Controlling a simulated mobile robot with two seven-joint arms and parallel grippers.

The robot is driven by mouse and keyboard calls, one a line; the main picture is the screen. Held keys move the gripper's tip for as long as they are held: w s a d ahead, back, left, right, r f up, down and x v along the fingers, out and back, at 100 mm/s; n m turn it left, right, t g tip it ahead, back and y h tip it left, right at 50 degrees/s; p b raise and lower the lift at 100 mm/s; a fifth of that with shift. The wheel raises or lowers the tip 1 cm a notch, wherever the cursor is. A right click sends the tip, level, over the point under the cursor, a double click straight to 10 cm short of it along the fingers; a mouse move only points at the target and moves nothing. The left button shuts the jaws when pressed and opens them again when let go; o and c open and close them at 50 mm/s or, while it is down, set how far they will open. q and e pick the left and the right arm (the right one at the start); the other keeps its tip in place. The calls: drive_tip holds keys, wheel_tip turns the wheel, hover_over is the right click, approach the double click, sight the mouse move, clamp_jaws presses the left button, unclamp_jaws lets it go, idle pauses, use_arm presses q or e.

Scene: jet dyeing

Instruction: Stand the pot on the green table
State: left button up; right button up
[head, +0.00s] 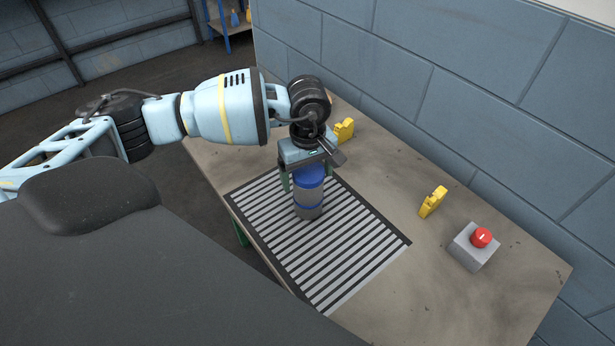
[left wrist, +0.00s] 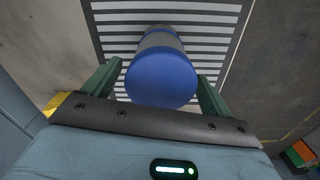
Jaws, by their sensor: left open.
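The pot (head: 309,198) is a grey cylinder with a blue lid and a blue band. It stands upright on the striped mat on the table (head: 480,305), whose top looks grey-beige with a green leg showing. My left gripper (head: 303,184) is above the pot, pointing down, with its green fingers on either side of the lid. In the left wrist view the blue lid (left wrist: 161,80) lies between the open fingers (left wrist: 158,92), with a gap visible on both sides. My right gripper is not in view.
The striped mat (head: 350,265) covers the table's middle. Yellow pieces stand along the wall side, one behind my gripper (head: 344,130) and one farther right (head: 432,202). A grey box with a red button (head: 481,238) sits at the right. A block wall (head: 460,90) borders the table.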

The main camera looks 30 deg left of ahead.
use_arm(q)
wheel_tip(320, 180, up, 11)
drive_tip(key=shift+f, duration=0.2)
idle(0.6)
